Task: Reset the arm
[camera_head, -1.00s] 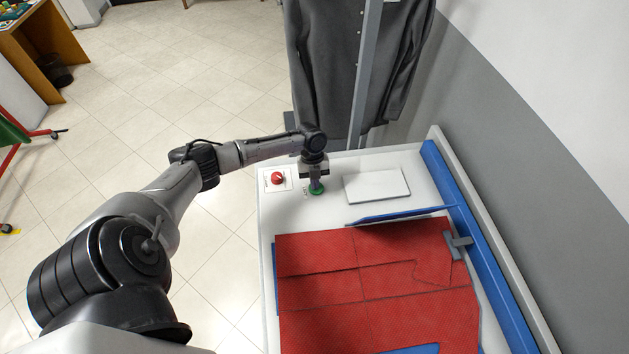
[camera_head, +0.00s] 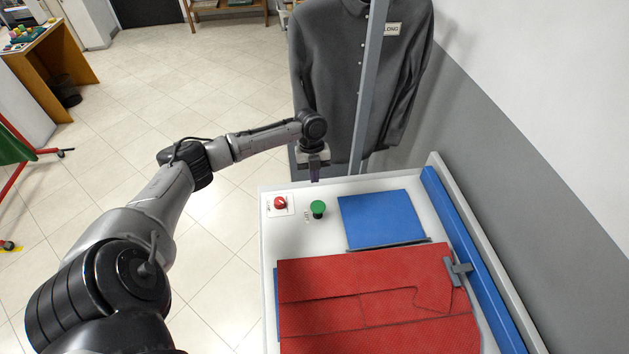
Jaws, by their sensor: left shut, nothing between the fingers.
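My left arm reaches in from the left, and its left gripper (camera_head: 315,178) points down above the back edge of the white table (camera_head: 285,235). The gripper is shut and empty, behind and apart from the green button (camera_head: 318,209). My right gripper is not in view.
A red knob (camera_head: 280,203) sits left of the green button. A blue panel (camera_head: 382,219) lies flat behind a folded red cloth (camera_head: 370,300), which has a grey clip (camera_head: 456,270) at its right. A dark grey shirt (camera_head: 340,75) and a metal post (camera_head: 368,90) stand behind the table.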

